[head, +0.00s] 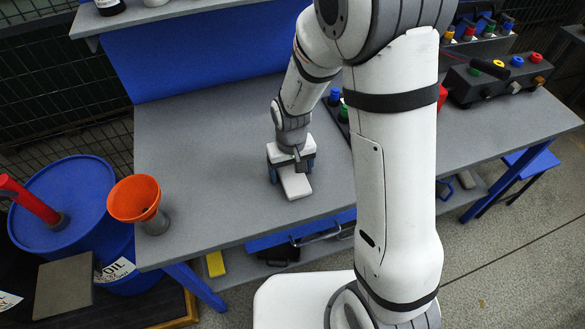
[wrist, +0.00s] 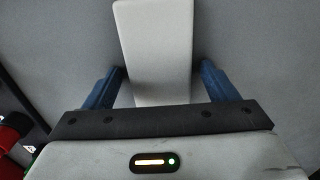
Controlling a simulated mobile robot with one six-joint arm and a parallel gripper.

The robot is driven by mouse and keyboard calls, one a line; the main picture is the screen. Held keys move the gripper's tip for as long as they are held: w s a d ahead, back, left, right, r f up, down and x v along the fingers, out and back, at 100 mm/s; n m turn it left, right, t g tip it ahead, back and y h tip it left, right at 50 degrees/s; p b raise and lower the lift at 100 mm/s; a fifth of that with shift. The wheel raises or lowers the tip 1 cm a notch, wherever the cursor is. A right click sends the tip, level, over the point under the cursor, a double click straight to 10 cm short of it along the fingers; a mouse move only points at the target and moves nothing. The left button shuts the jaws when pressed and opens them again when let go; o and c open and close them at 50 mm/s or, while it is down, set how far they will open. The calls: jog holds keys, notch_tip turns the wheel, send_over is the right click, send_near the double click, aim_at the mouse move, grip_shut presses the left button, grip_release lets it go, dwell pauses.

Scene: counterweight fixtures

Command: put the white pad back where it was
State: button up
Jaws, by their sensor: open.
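The white pad (head: 294,183) lies flat on the grey workbench (head: 200,165), under and in front of my gripper. In the wrist view the white pad (wrist: 153,50) reaches from the top edge down between the two blue fingers. My gripper (head: 290,176) is low over the bench and open. In the wrist view my gripper (wrist: 162,80) has one finger on each side of the pad, with a gap of grey surface on both sides. The pad's near end is partly hidden behind the gripper body.
An orange funnel (head: 134,198) stands at the bench's left end, beside a blue oil drum (head: 75,190). Blue and green knobs (head: 335,97) sit just behind my gripper, partly hidden by my arm. A dark control box (head: 497,80) stands at the right. The bench left of my gripper is clear.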

aim_at(291, 172)
jog(key=shift+r, duration=0.6)
notch_tip(291, 172, up, 11)
jog(key=s+d+r+m+t, duration=0.3)
jog(key=s+d+r, duration=0.6)
jog(key=s+d, duration=0.4)
jog(key=shift+s+r, duration=0.2)
jog(key=shift+r, duration=0.1)
dwell(0.6)
